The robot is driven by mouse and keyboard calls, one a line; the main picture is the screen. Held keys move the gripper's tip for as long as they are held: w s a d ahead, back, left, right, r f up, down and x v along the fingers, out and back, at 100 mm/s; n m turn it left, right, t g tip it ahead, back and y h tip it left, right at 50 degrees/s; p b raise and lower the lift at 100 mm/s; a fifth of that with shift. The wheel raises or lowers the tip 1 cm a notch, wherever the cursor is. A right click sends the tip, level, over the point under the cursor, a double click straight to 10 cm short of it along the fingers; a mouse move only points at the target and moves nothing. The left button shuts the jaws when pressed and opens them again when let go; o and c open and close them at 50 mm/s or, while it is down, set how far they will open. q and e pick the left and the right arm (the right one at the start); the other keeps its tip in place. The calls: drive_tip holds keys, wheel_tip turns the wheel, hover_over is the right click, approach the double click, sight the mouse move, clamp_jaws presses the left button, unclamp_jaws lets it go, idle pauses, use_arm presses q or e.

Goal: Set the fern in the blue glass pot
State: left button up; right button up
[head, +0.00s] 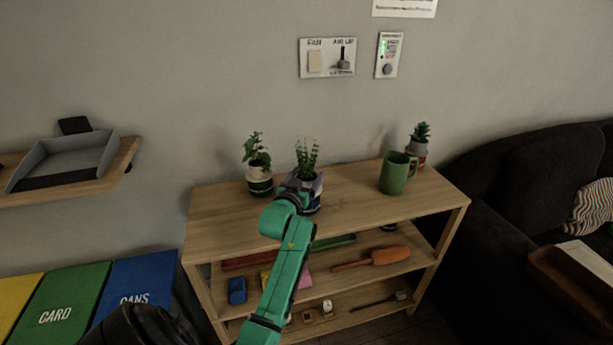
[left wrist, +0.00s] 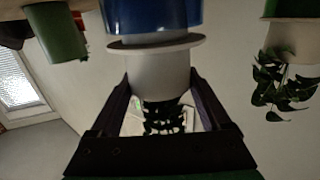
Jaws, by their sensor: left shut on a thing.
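The fern (head: 307,154) stands upright at the middle of the wooden shelf's top. Its leaves (left wrist: 163,117) hang downward in the inverted left wrist view. My left gripper (head: 299,187) is shut around the fern's whitish pot (left wrist: 157,76), with one finger on each side. A pale wide rim (left wrist: 156,50) shows on this pot. The blue glass pot (left wrist: 153,14) lies directly beyond that rim, in line with it. In the head view my gripper and arm hide most of both pots. I cannot tell whether the fern's pot rests fully inside the blue one.
A green mug (head: 395,176) and a succulent (head: 420,134) stand to the right. The shelf top (head: 345,200) is clear between fern and mug. A wall with switches (head: 328,58) rises behind.

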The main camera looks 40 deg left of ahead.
use_arm(q)
drive_tip(key=shift+f+b, duration=0.3)
drive_tip(key=shift+f, duration=0.15)
idle(0.6)
drive_tip(key=o, duration=0.8)
drive_tip(key=shift+s, duration=0.1)
drive_tip(key=b+v, duration=0.1)
drive_tip(key=v, duration=1.3)
drive_tip(key=shift+s, duration=0.15)
drive_tip(key=shift+d, duration=0.1)
